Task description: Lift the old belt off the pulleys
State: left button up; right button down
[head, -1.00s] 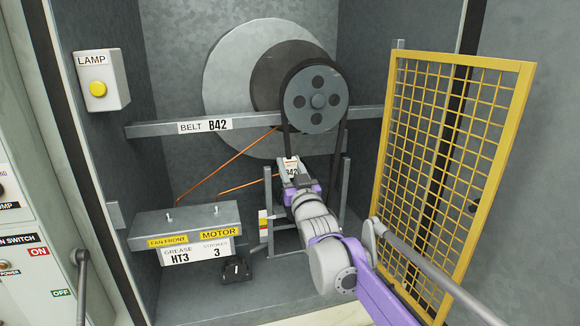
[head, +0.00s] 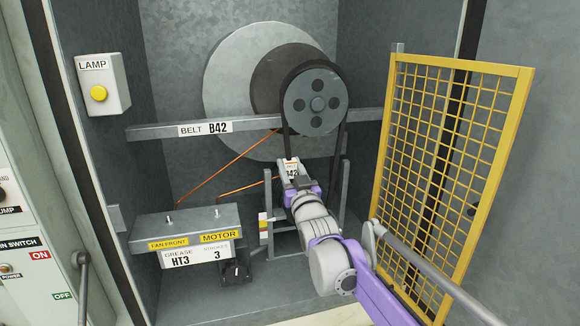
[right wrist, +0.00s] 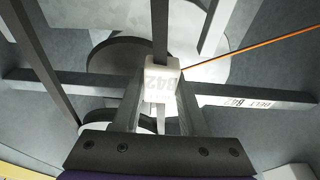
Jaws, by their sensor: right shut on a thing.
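The old belt (head: 337,165) is a black loop that runs around the large upper pulley (head: 316,101) and hangs down both sides of it. A white tag marked B42 (head: 291,168) sits on the belt's left run; it also shows in the right wrist view (right wrist: 162,82). My right gripper (right wrist: 161,98) is shut on the belt at this tag, below the upper pulley. The lower end of the belt and any lower pulley are hidden behind my right arm. My left gripper is not in view.
A yellow mesh guard (head: 450,160) stands open at the right. A grey beam (head: 160,131) labelled BELT B42 crosses behind the belt. A grease block (head: 186,222) with copper lines stands lower left. A lamp box (head: 102,84) hangs on the left wall.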

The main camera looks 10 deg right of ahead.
jog(key=shift+s, duration=0.15)
dwell(0.4)
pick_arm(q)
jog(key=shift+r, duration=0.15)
pick_arm(e)
jog(key=shift+s, duration=2.1)
jog(key=shift+s+d, duration=0.1)
jog(key=shift+s, duration=0.1)
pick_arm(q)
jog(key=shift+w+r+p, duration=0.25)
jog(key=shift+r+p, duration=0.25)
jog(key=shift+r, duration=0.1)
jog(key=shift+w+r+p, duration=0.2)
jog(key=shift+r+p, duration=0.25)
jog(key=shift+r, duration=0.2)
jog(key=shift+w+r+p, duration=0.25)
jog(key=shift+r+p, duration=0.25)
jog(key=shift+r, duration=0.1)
pick_arm(e)
jog(key=s+r, duration=0.1)
jog(key=s, duration=1.1)
jog(key=shift+d, duration=0.2)
